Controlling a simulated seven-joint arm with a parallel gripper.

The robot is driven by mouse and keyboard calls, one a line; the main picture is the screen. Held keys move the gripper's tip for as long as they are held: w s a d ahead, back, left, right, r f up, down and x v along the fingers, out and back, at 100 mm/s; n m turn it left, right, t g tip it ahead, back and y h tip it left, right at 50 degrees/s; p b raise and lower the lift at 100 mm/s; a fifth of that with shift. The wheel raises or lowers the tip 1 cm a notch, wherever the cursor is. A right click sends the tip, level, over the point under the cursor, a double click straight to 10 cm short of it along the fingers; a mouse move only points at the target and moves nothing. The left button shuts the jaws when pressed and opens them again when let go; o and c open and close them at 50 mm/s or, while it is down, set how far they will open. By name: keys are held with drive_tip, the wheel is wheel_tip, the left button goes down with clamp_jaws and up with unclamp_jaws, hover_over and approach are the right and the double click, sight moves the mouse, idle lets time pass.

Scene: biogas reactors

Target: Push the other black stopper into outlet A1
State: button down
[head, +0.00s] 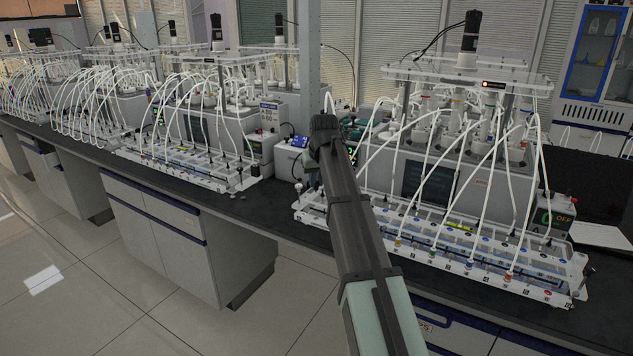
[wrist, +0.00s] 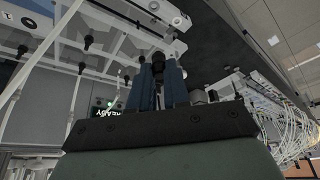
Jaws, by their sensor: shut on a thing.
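My gripper (wrist: 160,82) shows in the wrist view, with two blue fingers closed around a small black stopper (wrist: 158,60). Only the stopper's dark upper part shows between the fingertips. In the wrist view a white rack rail (wrist: 150,12) with round marks lies just beyond the fingertips. I cannot tell which outlet is A1, nor whether the stopper touches one.
Black fittings (wrist: 88,42) hang close by in the wrist view, and white tubes run across the rack. The right-hand reactor (head: 465,165) stands behind it. A second rack (head: 185,168) stands left on the black bench. Bare bench (head: 270,212) lies between the racks.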

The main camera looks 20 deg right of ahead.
drive_tip(key=shift+r, duration=1.05)
drive_tip(key=s+d, duration=0.2)
drive_tip(key=d, duration=0.6)
drive_tip(key=s+d+f, duration=0.1)
drive_tip(key=s+d, duration=0.1)
drive_tip(key=d, duration=0.7)
drive_tip(key=shift+s+f, duration=0.25)
drive_tip(key=shift+s, duration=0.1)
drive_tip(key=shift+f, duration=2.45)
drive_tip(key=shift+f, duration=1)
idle(0.4)
